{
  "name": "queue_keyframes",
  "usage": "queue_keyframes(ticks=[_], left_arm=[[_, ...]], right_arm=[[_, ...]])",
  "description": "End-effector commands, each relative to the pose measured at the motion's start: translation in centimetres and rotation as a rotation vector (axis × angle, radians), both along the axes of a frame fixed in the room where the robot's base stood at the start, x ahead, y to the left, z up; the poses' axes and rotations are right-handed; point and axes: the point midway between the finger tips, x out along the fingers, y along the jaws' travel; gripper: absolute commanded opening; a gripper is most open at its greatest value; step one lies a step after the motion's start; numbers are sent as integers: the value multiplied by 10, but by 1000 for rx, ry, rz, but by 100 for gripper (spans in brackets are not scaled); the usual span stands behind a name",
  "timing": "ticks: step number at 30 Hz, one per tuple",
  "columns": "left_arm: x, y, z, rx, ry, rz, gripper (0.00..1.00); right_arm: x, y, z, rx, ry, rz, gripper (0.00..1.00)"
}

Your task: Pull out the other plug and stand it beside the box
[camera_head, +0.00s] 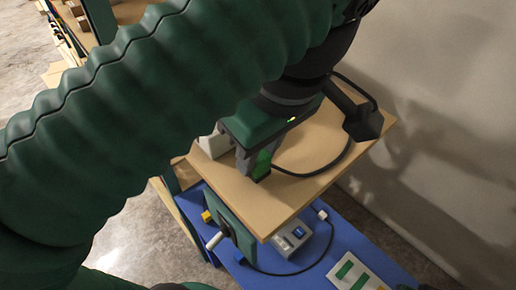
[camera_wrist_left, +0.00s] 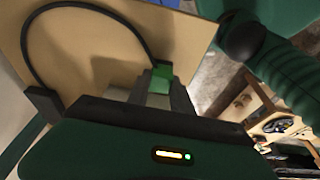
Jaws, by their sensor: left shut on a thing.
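My left gripper (camera_head: 258,166) is over the wooden board. It is shut on a small green piece (camera_head: 263,162), which may be a plug. The green piece also shows between the fingers in the left wrist view (camera_wrist_left: 162,70). I cannot tell whether it touches the board. A black cable (camera_head: 325,171) loops over the board from near the fingers; it also shows in the left wrist view (camera_wrist_left: 88,7). A white box-like thing (camera_head: 214,145) is partly hidden behind the gripper. On the blue surface below, a grey box (camera_head: 290,240) with a blue switch has a cable.
The wooden board (camera_head: 265,210) has bare room at its front. Below, the blue surface (camera_head: 330,245) holds a white-ended piece (camera_head: 321,214) and a white card with green bars (camera_head: 355,275). A green panel (camera_head: 229,228) with a white handle (camera_head: 214,241) stands under the board's left side.

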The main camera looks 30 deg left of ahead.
Motion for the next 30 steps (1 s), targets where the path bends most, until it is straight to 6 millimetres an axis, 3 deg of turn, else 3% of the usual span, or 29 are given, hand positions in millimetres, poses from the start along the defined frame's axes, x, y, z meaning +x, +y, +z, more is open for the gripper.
queue_keyframes(ticks=[15, 16, 21, 30], left_arm=[[0, 0, -9, 0, 0, 0, 0], [0, 0, -8, 0, 0, 0, 29], [0, 0, -8, 0, 0, 0, 51], [0, 0, -7, 0, 0, 0, 52]], right_arm=[[0, 0, -7, 0, 0, 0, 0], [0, 0, -7, 0, 0, 0, 0], [0, 0, -7, 0, 0, 0, 0], [0, 0, -6, 0, 0, 0, 0]])
